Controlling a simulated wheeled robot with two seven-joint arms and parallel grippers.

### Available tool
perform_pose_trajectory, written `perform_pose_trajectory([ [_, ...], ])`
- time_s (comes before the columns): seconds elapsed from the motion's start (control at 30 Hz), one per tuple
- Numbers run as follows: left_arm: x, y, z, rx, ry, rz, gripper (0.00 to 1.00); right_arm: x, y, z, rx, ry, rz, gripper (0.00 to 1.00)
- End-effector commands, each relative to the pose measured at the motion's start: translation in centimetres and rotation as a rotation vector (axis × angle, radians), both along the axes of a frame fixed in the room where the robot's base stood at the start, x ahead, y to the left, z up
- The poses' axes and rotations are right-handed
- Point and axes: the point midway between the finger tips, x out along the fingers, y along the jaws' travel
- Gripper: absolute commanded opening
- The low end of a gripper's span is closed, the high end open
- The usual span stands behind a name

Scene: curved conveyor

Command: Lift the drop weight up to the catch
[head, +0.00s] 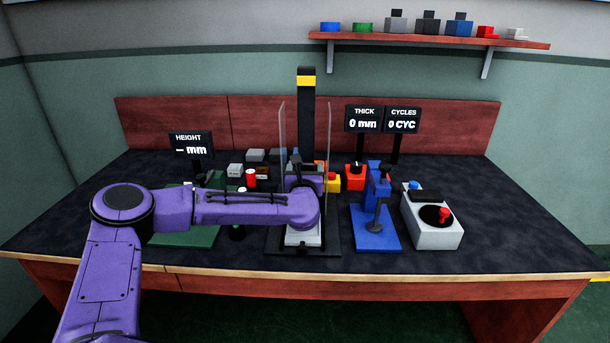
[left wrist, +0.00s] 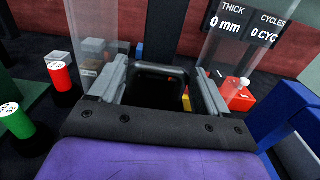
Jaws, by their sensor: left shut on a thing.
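The drop-weight tester has a black upright post (head: 307,115) with a yellow band (head: 306,81) near its top, and clear side guards (head: 282,130). My left gripper (left wrist: 160,88) is between these guards, low in front of the post. Its fingers are shut on a dark, loop-shaped part, which I take to be the handle of the drop weight (left wrist: 158,103). In the head view my purple wrist covers most of the weight. A light grey base (head: 303,238) shows below my wrist. I cannot make out the catch clearly. My right gripper is not in view.
A blue press (head: 374,228) and a grey box with a red knob (head: 434,228) stand to the right. A green plate (head: 187,236) and a red cylinder (head: 251,178) are to the left. The clear guards stand close on both sides of my gripper.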

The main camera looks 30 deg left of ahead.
Motion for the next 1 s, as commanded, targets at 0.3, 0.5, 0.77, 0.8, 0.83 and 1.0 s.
perform_pose_trajectory([
  [0.3, 0.1, 0.0, 9.9, 0.002, -0.017, -0.002, 0.22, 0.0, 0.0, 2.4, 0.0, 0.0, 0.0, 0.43],
  [0.5, 0.1, -0.1, 14.6, 0.003, -0.017, -0.002, 0.22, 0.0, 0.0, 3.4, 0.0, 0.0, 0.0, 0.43],
  [0.77, 0.1, -0.1, 17.9, 0.003, -0.014, -0.003, 0.22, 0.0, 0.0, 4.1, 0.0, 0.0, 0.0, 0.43],
  [0.8, 0.1, -0.1, 18.2, 0.003, -0.013, -0.003, 0.22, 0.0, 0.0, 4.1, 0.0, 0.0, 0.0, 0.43],
  [0.83, 0.1, -0.1, 18.3, 0.003, -0.013, -0.003, 0.22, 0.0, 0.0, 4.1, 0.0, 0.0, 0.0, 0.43],
  [1.0, 0.1, -0.1, 18.6, 0.004, -0.015, -0.003, 0.22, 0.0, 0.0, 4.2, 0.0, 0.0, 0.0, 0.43],
])
